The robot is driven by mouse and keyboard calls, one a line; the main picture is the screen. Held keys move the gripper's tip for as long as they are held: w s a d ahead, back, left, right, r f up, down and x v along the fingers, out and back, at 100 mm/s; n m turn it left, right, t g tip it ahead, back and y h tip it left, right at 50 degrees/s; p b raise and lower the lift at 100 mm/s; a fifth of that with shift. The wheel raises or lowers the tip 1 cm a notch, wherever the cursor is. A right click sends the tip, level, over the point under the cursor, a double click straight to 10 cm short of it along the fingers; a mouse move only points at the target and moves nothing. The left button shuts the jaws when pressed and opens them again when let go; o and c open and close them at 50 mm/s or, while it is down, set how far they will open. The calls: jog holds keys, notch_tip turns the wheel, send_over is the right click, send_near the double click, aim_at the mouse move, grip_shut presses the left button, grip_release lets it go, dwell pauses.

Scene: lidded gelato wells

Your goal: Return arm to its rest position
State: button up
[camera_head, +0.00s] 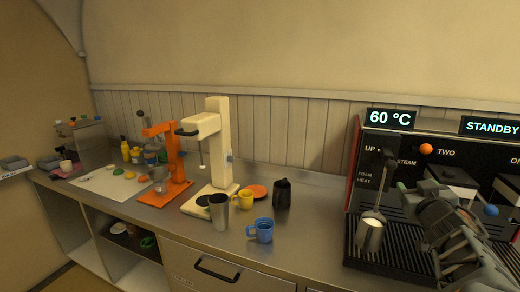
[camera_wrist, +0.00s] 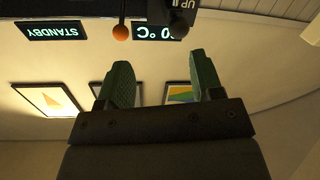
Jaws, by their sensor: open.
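My gripper (camera_wrist: 162,76) is open and empty, its two dark green fingers spread apart in the wrist view. In the head view my arm and gripper are at the right, in front of the espresso machine (camera_head: 353,190). A metal pitcher (camera_head: 370,234) stands or hangs over the machine's grate, just left of my gripper; I cannot tell whether they touch. The machine's temperature display (camera_head: 391,118) reads 60 °C and its other display (camera_head: 490,126) reads STANDBY. Both also show upside down in the wrist view.
On the counter are a steel cup (camera_head: 219,212), a blue mug (camera_head: 261,231), a yellow mug (camera_head: 245,198), a black pitcher (camera_head: 282,194), a cream stand mixer (camera_head: 218,150) and an orange press (camera_head: 172,165). The counter's front edge right of the blue mug is clear.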

jog(key=s+d+f+m+g+h, duration=0.3)
jog(key=s+f+g, duration=0.1)
jog(key=f+g, duration=0.15)
jog(key=s+a+f+g+y, duration=0.2)
jog(key=s+a+f+g, duration=0.15)
jog(key=a+f, duration=0.3)
jog(key=s+a+f+n+g+y, duration=0.1)
jog(key=s+a+f+n+y, duration=0.1)
jog(key=a, duration=0.8)
jog(key=s+a+f+n+g+y, duration=0.2)
jog(key=a+f+y, duration=0.2)
jog(key=a, duration=0.7)
jog(key=shift+s+a+f+y, duration=0.15)
jog(key=shift+s+f+y, duration=0.2)
jog(key=shift+y, duration=0.25)
